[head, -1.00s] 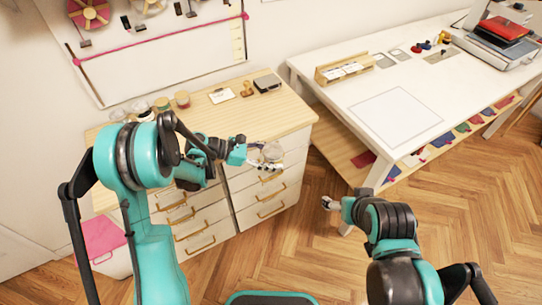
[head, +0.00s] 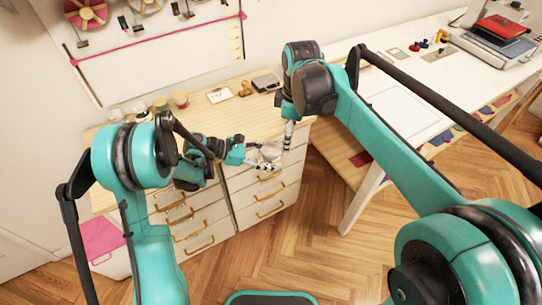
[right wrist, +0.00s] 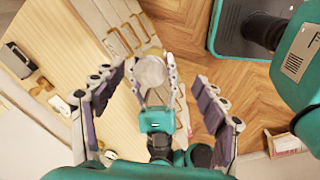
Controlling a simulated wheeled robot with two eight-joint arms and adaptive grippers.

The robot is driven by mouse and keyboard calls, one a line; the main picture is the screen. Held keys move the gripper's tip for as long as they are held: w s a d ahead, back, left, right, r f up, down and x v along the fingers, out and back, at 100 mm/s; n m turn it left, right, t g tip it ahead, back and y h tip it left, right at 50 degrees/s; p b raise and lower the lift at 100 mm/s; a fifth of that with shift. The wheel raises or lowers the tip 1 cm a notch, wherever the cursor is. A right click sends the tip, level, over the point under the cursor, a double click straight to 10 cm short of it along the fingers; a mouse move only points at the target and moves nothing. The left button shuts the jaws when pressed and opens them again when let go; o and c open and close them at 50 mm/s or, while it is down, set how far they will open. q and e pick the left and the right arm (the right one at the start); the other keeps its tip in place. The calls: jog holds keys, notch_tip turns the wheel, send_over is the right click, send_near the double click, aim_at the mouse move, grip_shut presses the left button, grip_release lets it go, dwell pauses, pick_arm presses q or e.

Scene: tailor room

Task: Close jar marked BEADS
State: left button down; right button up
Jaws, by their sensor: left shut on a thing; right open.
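A small clear jar (head: 271,151) is held by my left gripper (head: 265,158) in front of the drawer cabinet. In the right wrist view the jar (right wrist: 151,71) shows from above with a pale round top. I cannot tell whether that is a lid or an opening, and no label is readable. My left gripper's teal body (right wrist: 157,119) shows below it. My right gripper (head: 287,140) points down just above the jar in the head view. In the right wrist view its dark-padded fingers are spread wide, with the jar between them and no visible contact.
The wooden cabinet top (head: 205,112) carries several small jars (head: 162,104) at its back left, a card (head: 220,95), a stamp (head: 245,88) and a dark box (head: 266,82). A white worktable (head: 395,105) stands at right. My right arm covers part of it.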

aim_at(271, 150)
jog(key=w+a+n, duration=0.1)
jog(key=w+a+f+n+g, duration=0.1)
jog(key=a, duration=0.1)
jog(key=w+a+f+n, duration=0.1)
jog(key=a+n, duration=0.1)
jog(key=shift+w, duration=0.2)
jog(key=shift+f, duration=4)
